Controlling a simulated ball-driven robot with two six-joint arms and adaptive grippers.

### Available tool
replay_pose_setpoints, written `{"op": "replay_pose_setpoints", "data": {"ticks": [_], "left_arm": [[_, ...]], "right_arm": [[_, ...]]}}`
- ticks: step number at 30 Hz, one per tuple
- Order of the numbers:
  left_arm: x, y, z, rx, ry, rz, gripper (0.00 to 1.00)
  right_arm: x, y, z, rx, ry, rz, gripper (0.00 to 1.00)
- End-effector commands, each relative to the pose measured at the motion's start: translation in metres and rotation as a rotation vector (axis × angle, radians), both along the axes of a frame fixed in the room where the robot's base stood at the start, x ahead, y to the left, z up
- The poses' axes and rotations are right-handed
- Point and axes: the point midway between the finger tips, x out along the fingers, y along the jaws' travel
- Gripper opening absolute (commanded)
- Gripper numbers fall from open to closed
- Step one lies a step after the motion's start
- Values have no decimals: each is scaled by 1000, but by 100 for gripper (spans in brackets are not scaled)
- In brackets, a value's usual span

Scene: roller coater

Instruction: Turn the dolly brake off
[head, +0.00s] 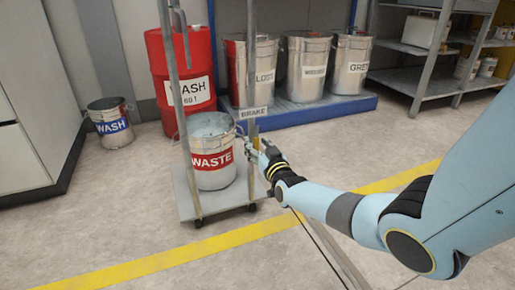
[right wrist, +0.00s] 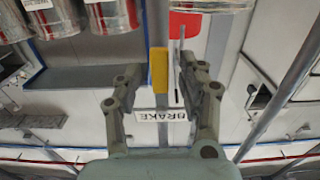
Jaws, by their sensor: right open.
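The dolly (head: 228,200) stands on the floor with upright grey posts and carries a metal WASTE bucket (head: 212,178). A BRAKE label (head: 253,112) is on the dolly's right post, and it shows upside down in the right wrist view (right wrist: 164,115). The yellow brake lever (head: 255,135) is just below the label. My right gripper (head: 257,144) is at the lever. In the right wrist view its fingers are open, with the yellow lever (right wrist: 158,70) in the gap between them. I cannot tell whether a finger touches it. My left gripper is not in view.
A red WASH drum (head: 182,75) stands behind the dolly, with several labelled metal drums on a blue pallet (head: 300,113) to its right. A WASH bucket (head: 111,128) stands at left beside a white cabinet (head: 20,130). A yellow line (head: 150,264) crosses the clear floor in front.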

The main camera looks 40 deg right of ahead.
Motion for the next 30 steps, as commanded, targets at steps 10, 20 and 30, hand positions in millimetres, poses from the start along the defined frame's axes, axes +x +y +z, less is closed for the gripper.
{"op": "replay_pose_setpoints", "data": {"ticks": [10, 20, 30], "left_arm": [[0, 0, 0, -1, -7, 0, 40], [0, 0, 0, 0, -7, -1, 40], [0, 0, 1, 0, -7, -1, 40]], "right_arm": [[1, 0, 0, 0, 0, 0, 33], [1, 0, 0, 0, 0, 0, 0], [0, 0, 0, 1, 1, 0, 0]]}}
